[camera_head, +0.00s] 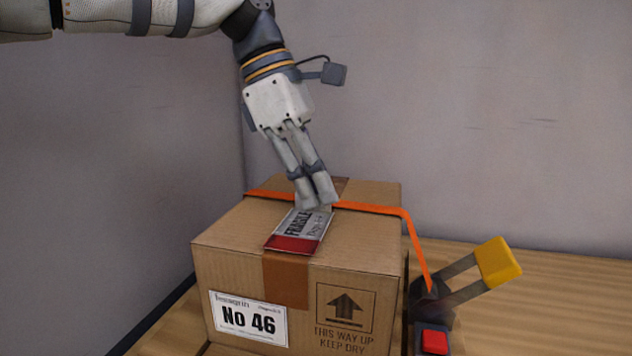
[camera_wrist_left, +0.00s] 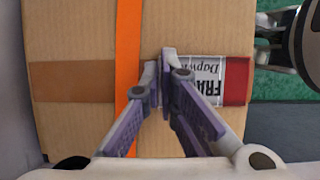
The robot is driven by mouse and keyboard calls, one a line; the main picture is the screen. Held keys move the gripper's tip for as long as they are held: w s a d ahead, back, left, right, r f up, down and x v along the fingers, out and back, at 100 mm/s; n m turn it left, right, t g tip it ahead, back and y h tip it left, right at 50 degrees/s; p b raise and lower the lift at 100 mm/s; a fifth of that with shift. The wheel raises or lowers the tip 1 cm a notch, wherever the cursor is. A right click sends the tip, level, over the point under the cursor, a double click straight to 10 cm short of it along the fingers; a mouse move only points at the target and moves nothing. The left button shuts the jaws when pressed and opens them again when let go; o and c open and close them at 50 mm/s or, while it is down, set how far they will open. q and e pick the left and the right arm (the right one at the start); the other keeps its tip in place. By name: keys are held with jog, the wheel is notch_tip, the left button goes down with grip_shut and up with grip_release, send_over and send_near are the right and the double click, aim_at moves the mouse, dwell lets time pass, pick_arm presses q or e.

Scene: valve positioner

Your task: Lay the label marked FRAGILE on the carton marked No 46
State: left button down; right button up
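The carton marked No 46 (camera_head: 225,238) stands on a wooden surface, its number on a white sticker on the front face. The label marked FRAGILE (camera_head: 300,236), white with a red end, lies on the carton's top over the brown tape. It also shows in the left wrist view (camera_wrist_left: 212,80). My left gripper (camera_head: 317,204) points down at the label's far end, with its fingertips nearly together. In the left wrist view the fingertips (camera_wrist_left: 160,72) appear shut on that end, which they partly hide.
An orange strap (camera_head: 375,208) crosses the carton's top just behind the label and runs down the right side. A device with a yellow handle (camera_head: 498,262) and a red part (camera_head: 434,342) stands right of the carton. Grey walls are behind and left.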

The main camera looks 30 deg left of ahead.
pick_arm(q)
jog(key=c, duration=2.3)
grip_release()
jog(key=o, duration=0.6)
